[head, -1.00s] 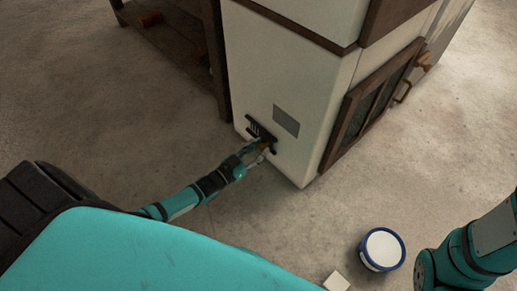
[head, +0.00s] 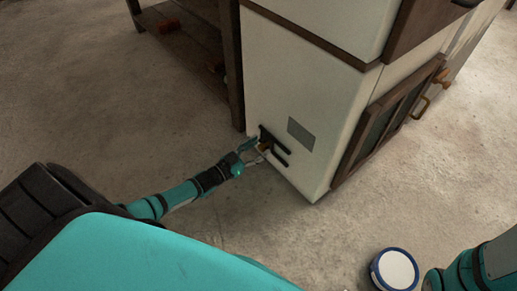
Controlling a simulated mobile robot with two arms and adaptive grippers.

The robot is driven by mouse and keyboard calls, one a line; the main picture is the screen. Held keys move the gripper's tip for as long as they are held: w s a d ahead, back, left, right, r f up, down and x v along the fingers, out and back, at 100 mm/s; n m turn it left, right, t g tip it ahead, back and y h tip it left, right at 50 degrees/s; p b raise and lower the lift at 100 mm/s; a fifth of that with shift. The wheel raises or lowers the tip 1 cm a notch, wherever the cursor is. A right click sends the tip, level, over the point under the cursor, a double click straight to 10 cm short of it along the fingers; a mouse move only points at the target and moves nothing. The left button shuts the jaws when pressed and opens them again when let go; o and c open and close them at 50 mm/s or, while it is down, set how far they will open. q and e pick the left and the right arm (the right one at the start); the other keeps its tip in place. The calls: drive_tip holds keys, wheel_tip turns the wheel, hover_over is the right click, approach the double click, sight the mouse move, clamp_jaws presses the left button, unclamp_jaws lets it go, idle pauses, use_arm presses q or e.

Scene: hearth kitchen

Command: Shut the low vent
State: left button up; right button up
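The low vent (head: 282,157) is a small dark fitting with two rails, low on the pale side wall of the hearth block. Its rails show bare to the right, and no pale slots show at its left end. A small orange-brown piece (head: 264,148) sits at that left end. My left gripper (head: 257,151) is at this piece, its fingers on either side and partly hiding it. The frames are too small to tell whether the fingers close on it. My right gripper is out of view; only part of that arm shows at lower right.
A grey square plate (head: 301,133) is on the wall above the vent. A blue-rimmed white round container (head: 394,270) stands on the floor near my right arm. A dark wooden shelf (head: 233,65) stands left of the block. The floor between is clear.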

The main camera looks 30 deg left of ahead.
use_arm(q)
drive_tip(key=v, duration=1.2)
idle(0.4)
